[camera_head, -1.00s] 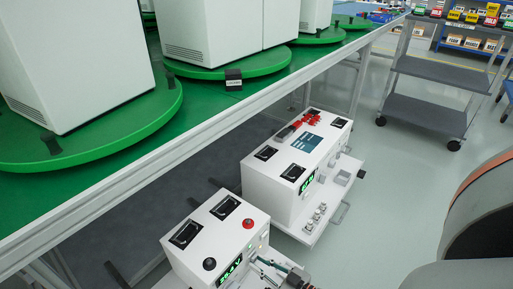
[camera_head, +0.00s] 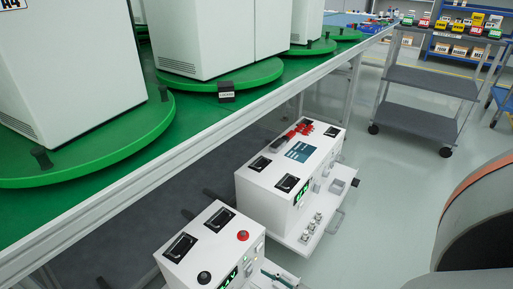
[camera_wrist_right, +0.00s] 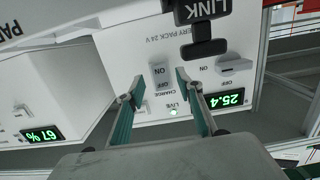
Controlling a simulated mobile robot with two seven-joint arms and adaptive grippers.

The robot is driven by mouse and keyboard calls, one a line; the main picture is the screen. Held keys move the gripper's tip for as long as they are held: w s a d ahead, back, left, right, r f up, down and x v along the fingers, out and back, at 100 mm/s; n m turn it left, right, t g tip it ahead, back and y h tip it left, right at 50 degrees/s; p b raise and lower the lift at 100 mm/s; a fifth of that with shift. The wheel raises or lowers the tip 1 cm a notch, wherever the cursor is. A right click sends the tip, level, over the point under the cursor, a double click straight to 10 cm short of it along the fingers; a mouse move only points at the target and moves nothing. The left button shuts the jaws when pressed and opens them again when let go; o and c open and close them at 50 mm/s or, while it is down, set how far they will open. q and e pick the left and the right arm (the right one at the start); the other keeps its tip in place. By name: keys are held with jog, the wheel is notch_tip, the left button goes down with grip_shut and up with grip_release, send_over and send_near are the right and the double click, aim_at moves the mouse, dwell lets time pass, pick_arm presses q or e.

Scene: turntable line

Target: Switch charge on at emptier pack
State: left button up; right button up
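Two white battery packs stand by the green line, a near one (camera_head: 200,245) and a far one (camera_head: 275,192). In the right wrist view, which is upside down, the near pack (camera_wrist_right: 215,60) has a green display (camera_wrist_right: 230,98) reading 25.4. The other pack (camera_wrist_right: 50,75) reads 67 %. The near pack's grey switch (camera_wrist_right: 161,77), beside the word CHARGE, lies between my right gripper's fingertips (camera_wrist_right: 156,86). The fingers are apart and hold nothing visible; contact is unclear. In the head view the right gripper (camera_head: 276,279) is cut off at the bottom. My left gripper is out of view.
A black LINK part (camera_wrist_right: 205,25) sits close to the fingers in the wrist view. The line's edge with green turntables (camera_head: 220,85) and white cabinets (camera_head: 205,35) rises behind the packs. A grey cart (camera_head: 420,118) stands back right, with clear floor before it.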

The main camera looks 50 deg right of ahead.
jog(key=s, duration=0.9)
jog(key=shift+d+r, duration=0.35)
jog(key=shift+r, duration=0.1)
